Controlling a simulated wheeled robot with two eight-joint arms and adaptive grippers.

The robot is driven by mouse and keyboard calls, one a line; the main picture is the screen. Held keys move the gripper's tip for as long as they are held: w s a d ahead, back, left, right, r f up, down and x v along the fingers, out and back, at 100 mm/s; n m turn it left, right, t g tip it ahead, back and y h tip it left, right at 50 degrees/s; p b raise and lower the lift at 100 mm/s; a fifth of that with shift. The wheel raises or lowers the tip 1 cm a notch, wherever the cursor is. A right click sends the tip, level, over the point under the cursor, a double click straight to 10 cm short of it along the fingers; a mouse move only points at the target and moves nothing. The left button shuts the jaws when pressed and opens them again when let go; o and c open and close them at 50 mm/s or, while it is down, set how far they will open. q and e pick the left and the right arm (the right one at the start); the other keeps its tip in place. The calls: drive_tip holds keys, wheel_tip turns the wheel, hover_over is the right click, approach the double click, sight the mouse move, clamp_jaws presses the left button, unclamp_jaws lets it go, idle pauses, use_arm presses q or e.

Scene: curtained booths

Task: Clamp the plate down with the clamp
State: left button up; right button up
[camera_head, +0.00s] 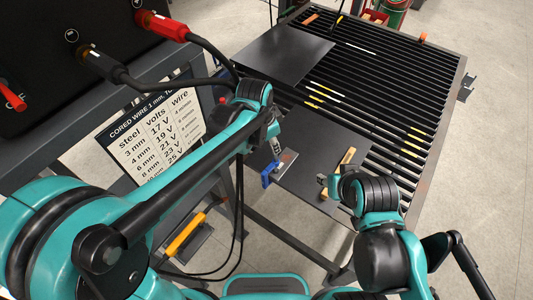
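A dark flat plate (318,185) lies on the near end of the slatted table (436,108). A blue clamp-like piece (267,178) with a small grey metal part sits at the plate's left edge. My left gripper (277,147) is just above this piece, pointing down. Whether it touches the piece, or how its fingers are set, is unclear. My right gripper (324,186) is low over the plate's right part, beside a tan wooden bar (349,158). My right arm hides part of the bar, and the finger gap is unclear.
A second dark plate (284,54) lies at the table's far left. Orange pieces (423,37) sit at the far edge. A black machine (72,62) with red and black cables stands left, above a printed chart (150,133). Grey floor is open at right.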

use_arm(q)
drive_tip(key=shift+n, duration=0.8)
drive_tip(key=n, duration=1.2)
drive_tip(key=shift+a, duration=0.2)
drive_tip(key=shift+w+d, duration=0.1)
drive_tip(key=shift+w, duration=0.1)
drive_tip(key=shift+w+d, duration=0.45)
drive_tip(key=shift+w, duration=0.2)
drive_tip(key=shift+f, duration=0.1)
